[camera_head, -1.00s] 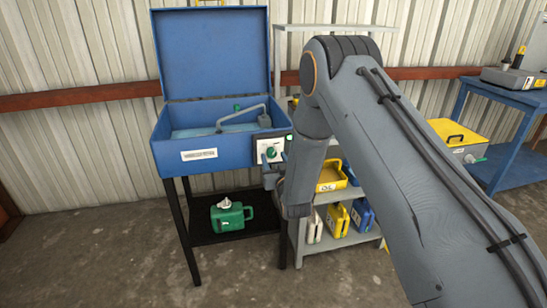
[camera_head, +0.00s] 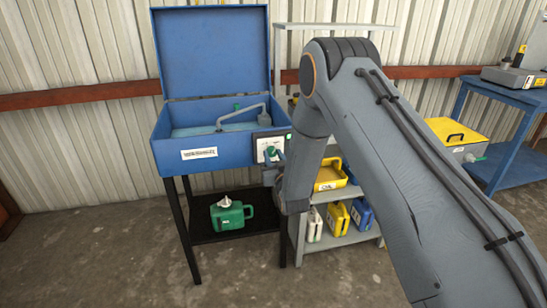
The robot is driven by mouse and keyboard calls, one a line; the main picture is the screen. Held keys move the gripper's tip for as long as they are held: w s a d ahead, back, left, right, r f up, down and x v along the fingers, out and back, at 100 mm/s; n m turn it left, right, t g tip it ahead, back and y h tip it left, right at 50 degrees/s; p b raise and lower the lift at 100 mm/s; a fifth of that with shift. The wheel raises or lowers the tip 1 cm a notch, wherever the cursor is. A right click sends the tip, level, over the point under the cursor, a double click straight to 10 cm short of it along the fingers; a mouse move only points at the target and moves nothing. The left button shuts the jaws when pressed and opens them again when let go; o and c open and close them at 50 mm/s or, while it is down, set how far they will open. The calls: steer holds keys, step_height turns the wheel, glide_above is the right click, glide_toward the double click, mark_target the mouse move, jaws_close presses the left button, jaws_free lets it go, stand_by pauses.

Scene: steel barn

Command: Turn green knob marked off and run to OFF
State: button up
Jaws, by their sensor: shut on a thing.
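The green knob (camera_head: 271,151) sits on a white panel (camera_head: 262,148) at the right front of a blue parts washer with its lid up. My gripper (camera_head: 273,157) is at the knob, its fingers shut on it. The fingers cover part of the knob, and the off and run marks are too small to read, so I cannot tell which mark it points at. A small green light (camera_head: 288,136) shows at the panel's upper right.
The washer basin (camera_head: 190,142) holds a bent grey spout (camera_head: 243,113). A green can (camera_head: 230,216) stands on the black shelf below. A grey rack (camera_head: 340,240) with yellow and blue containers stands to the right, partly behind my arm. A blue table (camera_head: 520,165) is at far right.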

steer(key=n+b, duration=0.2)
steer(key=n, duration=0.4)
steer(key=shift+n, duration=0.4)
steer(key=n+b, duration=0.1)
steer(key=n, duration=0.5)
steer(key=shift+n, duration=0.3)
steer(key=o, duration=1.1)
steer(key=shift+c, duration=0.2)
steer(key=b+v, duration=0.1)
steer(key=v, duration=0.6)
steer(key=shift+s+d, duration=0.2)
steer(key=shift+s, duration=0.2)
